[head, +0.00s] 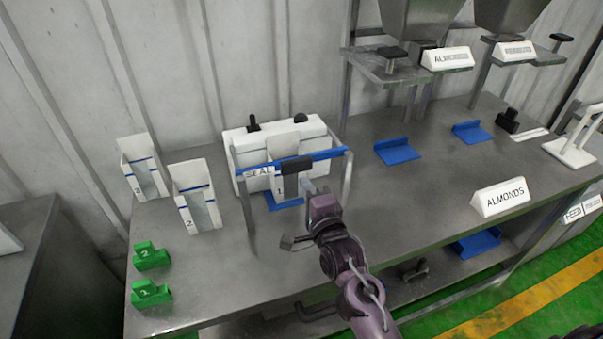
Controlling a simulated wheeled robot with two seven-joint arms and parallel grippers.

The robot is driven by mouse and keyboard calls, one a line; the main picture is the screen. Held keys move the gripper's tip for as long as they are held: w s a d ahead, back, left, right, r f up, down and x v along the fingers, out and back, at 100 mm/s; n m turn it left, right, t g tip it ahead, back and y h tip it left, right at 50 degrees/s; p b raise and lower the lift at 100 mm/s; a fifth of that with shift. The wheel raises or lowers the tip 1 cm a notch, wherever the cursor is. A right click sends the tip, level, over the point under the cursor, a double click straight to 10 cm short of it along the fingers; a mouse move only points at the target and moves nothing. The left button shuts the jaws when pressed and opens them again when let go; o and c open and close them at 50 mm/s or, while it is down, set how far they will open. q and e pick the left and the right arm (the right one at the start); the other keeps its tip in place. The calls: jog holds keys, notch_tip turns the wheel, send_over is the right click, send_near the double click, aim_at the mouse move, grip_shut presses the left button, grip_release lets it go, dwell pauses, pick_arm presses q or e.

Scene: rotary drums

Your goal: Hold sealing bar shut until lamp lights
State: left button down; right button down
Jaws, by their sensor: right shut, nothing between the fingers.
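The sealing bar (328,155) is a blue bar running across a grey frame in front of the white sealer (242,137). It has a black handle (296,165) in the middle. A pouch marked 1 (283,184) stands upright behind the bar on a blue base. My right gripper (307,184) is shut and empty, its tips close beside the lower right of the handle. I cannot tell whether they touch it. Two dark parts sit on the sealer's top; I cannot make out a lit lamp. My left gripper is not in view.
Pouch 2 (194,198) and another pouch (143,170) stand left of the sealer. Two green blocks (152,256) lie at the table's left front. An ALMONDS sign (500,198) and blue rests (397,151) are to the right. The grey table (410,210) is clear between them.

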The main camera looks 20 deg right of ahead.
aim_at(297, 170)
jog(key=shift+w+a+p, duration=0.1)
jog(key=shift+w+p, duration=0.35)
jog(key=shift+w, duration=1.25)
jog(key=w+b, duration=0.3)
jog(key=w, duration=0.5)
jog(key=shift+w+r, duration=0.35)
